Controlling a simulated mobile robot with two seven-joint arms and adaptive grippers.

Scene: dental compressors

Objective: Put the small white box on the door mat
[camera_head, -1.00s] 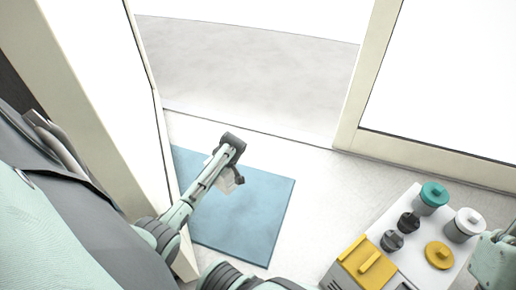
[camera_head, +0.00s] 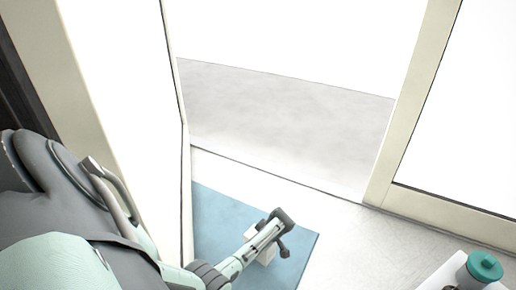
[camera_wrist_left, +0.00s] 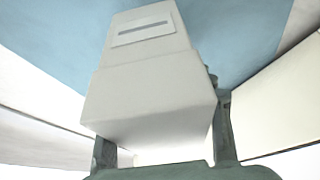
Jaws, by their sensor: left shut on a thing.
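The blue door mat (camera_head: 222,218) lies on the floor just inside the doorway. My left gripper (camera_head: 278,236) is over the right part of the mat. It is shut on the small white box, which also shows large in the left wrist view (camera_wrist_left: 150,85) between the fingers (camera_wrist_left: 165,150). In the head view the box (camera_head: 265,255) is partly hidden by the gripper. Blue mat (camera_wrist_left: 235,35) fills the background behind the box in the wrist view. I cannot tell whether the box touches the mat. My right gripper is not in view.
An open door (camera_head: 130,110) stands along the left, close to my left arm. The doorway and pale floor outside (camera_head: 290,105) lie ahead. At the lower right, a teal-lidded container (camera_head: 482,270) stands on a white surface. Pale floor (camera_head: 350,240) right of the mat is clear.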

